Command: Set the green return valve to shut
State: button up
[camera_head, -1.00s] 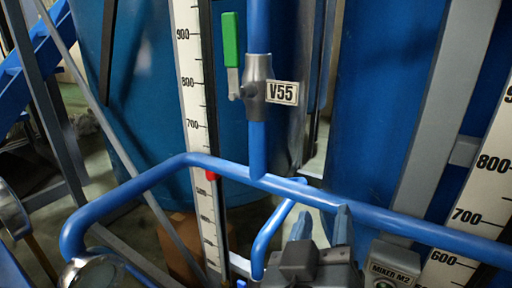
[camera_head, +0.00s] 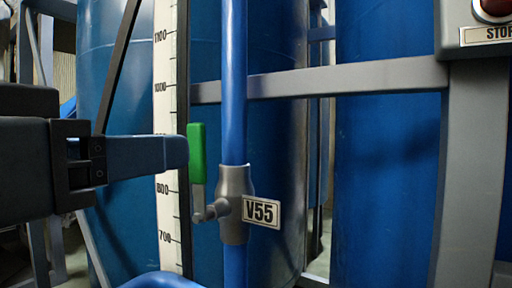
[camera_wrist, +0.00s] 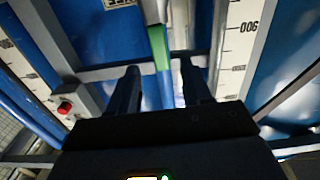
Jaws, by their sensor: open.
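The green return valve handle (camera_head: 197,153) points straight up, alongside the vertical blue pipe, on the grey valve body (camera_head: 235,205) labelled V55 (camera_head: 262,212). In the head view my gripper (camera_head: 181,153) comes in from the left, its visible blue fingertip right beside the handle; the other finger is hidden. In the wrist view my gripper (camera_wrist: 159,70) is open, with a finger on each side of the green handle (camera_wrist: 161,48). I cannot tell whether either finger touches it.
The vertical blue pipe (camera_head: 234,80) runs just right of the handle. A white scale (camera_head: 165,80) and blue tanks (camera_head: 385,150) stand behind. A grey crossbar (camera_head: 350,78) passes behind the pipe. A red stop button (camera_head: 495,8) is at the upper right.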

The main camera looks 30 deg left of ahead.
aim_at(193, 149)
jog(key=w, duration=0.7)
jog(key=shift+d+p, duration=0.3)
grip_shut()
